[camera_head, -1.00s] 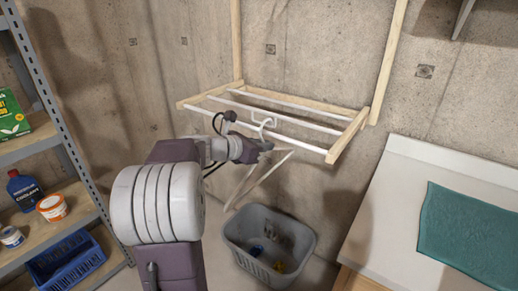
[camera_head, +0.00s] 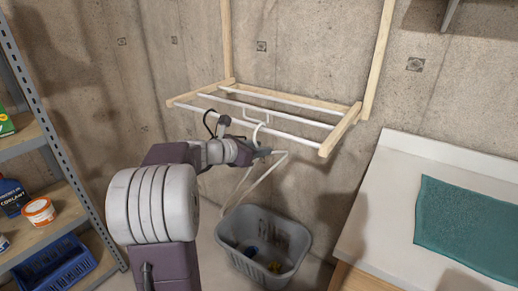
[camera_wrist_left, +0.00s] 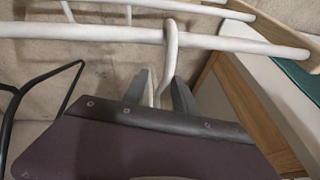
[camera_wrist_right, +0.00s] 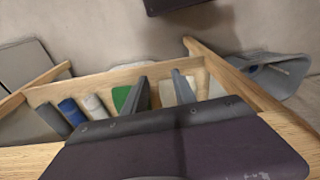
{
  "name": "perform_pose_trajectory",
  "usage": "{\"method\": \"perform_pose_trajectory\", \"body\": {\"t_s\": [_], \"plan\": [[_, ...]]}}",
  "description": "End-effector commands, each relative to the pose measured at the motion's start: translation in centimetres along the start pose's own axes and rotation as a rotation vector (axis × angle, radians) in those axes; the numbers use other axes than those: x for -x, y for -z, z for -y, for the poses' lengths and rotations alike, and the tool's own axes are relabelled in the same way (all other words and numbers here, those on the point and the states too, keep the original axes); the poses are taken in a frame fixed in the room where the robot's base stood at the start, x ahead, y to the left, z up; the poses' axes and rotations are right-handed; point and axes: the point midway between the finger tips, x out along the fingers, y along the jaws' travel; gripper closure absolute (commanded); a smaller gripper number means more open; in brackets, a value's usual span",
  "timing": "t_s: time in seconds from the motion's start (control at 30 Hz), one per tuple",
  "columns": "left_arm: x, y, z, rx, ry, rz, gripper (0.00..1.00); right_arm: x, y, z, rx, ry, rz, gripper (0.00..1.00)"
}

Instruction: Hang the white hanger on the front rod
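The white hanger (camera_head: 262,187) is below the wooden drying rack, its frame slanting down to the left. My left gripper (camera_head: 264,152) is at its neck, just under the front rod (camera_head: 205,112). I cannot tell whether the rod bears the hook. My right gripper (camera_wrist_right: 160,88) is open and empty, seen only in the right wrist view.
A grey laundry basket (camera_head: 240,262) stands on the floor below the hanger. A metal shelf (camera_head: 62,205) with bottles and a blue crate (camera_head: 55,270) is at left. A white counter (camera_head: 378,195) with a teal cloth (camera_head: 465,225) is at right. Further rods lie behind the front one.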

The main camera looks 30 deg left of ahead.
Motion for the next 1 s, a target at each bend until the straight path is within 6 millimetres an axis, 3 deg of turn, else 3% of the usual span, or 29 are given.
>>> {"method": "perform_pose_trajectory", "body": {"t_s": [0.3, 0.7, 1.0], "plan": [[0.4, -0.1, 0.0, 0.0, -0.001, 0.0, 0.67, 0.1, 0.0, 0.0, 0.0, 0.0, 0.0, 0.67], [8.1, -0.2, -0.1, 0.0, -0.004, 0.0, 0.67, 1.9, 0.2, 0.0, 0.0, 0.0, 0.0, 0.67], [9.1, 0.1, 0.0, 0.0, 0.0, 0.0, 0.67, 2.0, 0.2, 0.0, 0.0, 0.0, 0.0, 0.67]]}}
